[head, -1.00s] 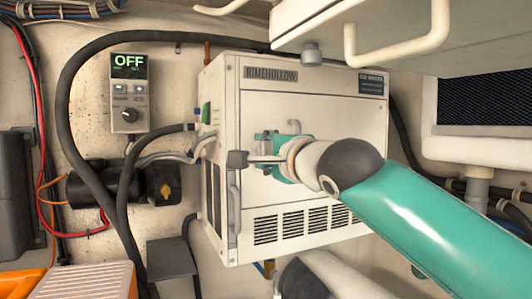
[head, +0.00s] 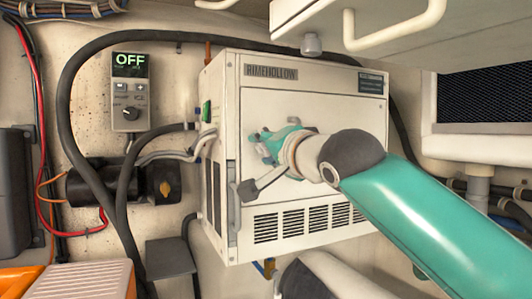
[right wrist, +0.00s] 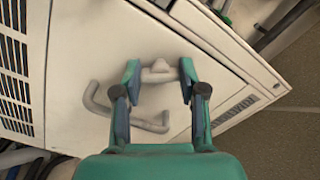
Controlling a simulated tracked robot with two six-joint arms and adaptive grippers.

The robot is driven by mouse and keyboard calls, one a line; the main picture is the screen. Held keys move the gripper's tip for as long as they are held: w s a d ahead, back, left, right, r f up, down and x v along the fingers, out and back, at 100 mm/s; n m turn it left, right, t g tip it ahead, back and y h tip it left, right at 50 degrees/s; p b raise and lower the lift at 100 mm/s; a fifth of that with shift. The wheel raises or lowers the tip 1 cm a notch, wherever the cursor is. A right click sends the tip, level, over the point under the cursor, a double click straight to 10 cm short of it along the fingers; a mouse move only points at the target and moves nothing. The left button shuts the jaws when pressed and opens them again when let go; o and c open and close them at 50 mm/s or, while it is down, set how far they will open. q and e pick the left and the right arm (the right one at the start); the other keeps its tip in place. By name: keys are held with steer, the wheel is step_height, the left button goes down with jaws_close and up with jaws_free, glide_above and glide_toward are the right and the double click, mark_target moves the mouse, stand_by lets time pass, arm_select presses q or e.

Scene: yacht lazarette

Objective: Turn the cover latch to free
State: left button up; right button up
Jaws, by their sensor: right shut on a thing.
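The pale cover latch (right wrist: 158,74) is a small turning piece on the front cover (head: 335,100) of the white RIMEHOLLOW box. In the right wrist view it sits between the fingertips of my right gripper (right wrist: 161,82), which is shut on it. In the head view my right gripper (head: 273,145) is at the middle of the cover, and its fingers and wrist hide the latch. The gripper is rolled, so the box looks tilted in the right wrist view. A grey bent handle (right wrist: 130,118) is beside the latch, close to one finger. My left gripper is not in view.
A control panel reading OFF (head: 130,90) hangs on the wall at left. A thick black hose (head: 66,130) arches over the box. A white overhead locker with a rail (head: 398,40) hangs close above my right arm. A ribbed orange-edged case (head: 90,282) is at lower left.

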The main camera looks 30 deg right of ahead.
steer(key=n, duration=0.5)
steer(key=shift+w+a+f+n, duration=0.1)
steer(key=shift+f+n, duration=0.15)
steer(key=shift+n, duration=0.15)
steer(key=n, duration=0.5)
steer(key=shift+n, duration=0.3)
steer(key=o, duration=1.2)
steer(key=shift+c, duration=0.2)
steer(key=shift+r, duration=0.1)
